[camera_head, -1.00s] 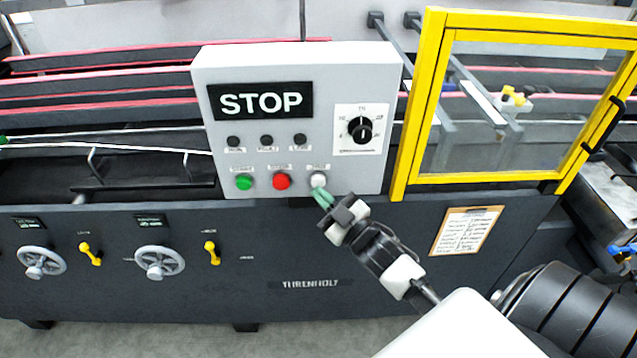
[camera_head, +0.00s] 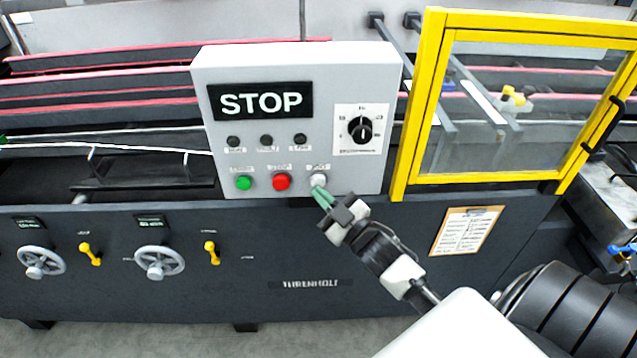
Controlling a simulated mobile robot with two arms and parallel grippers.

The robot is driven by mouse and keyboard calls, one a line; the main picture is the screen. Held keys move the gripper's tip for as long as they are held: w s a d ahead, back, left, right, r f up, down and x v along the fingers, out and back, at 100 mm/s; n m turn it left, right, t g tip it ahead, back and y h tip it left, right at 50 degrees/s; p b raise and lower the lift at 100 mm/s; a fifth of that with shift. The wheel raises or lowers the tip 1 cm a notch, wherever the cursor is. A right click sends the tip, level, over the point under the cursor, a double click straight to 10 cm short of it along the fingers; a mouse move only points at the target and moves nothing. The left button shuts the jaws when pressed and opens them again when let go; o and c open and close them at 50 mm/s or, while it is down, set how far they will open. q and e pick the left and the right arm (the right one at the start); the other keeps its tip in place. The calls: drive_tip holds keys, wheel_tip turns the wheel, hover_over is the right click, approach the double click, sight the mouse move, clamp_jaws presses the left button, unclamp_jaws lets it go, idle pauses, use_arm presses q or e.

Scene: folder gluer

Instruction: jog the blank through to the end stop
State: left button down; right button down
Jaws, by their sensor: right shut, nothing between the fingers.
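The grey control box (camera_head: 230,150) stands at the front of the machine, with a black display reading STOP (camera_head: 261,101). Below three dark lamps sit a green button (camera_head: 243,183), a red button (camera_head: 281,182) and a white button (camera_head: 318,180). A black rotary knob (camera_head: 360,130) is on the right of the box. My right gripper (camera_head: 321,194) is shut and empty, its green fingertips at the lower edge of the white button. I cannot tell whether they touch or press it. No blank can be made out. My left gripper is not in view.
A yellow-framed clear guard (camera_head: 403,150) stands right of the box. Two handwheels (camera_head: 159,262) and yellow levers (camera_head: 212,252) are on the dark front panel at left. A clipboard (camera_head: 466,230) hangs at right. Red-edged belts run behind the box.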

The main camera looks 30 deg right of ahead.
drive_tip(key=shift+w, duration=0.1)
drive_tip(key=shift+w+d, duration=0.2)
drive_tip(key=shift+w, duration=0.1)
drive_tip(key=shift+w+d, duration=0.3)
drive_tip(key=shift+w, duration=0.1)
idle(2.9)
drive_tip(key=shift+s+a+p, duration=0.4)
drive_tip(key=shift+s+a, duration=0.1)
drive_tip(key=shift+s, duration=0.3)
drive_tip(key=s+a, duration=0.1)
drive_tip(key=s+p, duration=0.1)
drive_tip(key=s, duration=0.1)
drive_tip(key=s+a, duration=0.1)
drive_tip(key=shift+s+a+p, duration=0.15)
drive_tip(key=shift+a+p, duration=0.15)
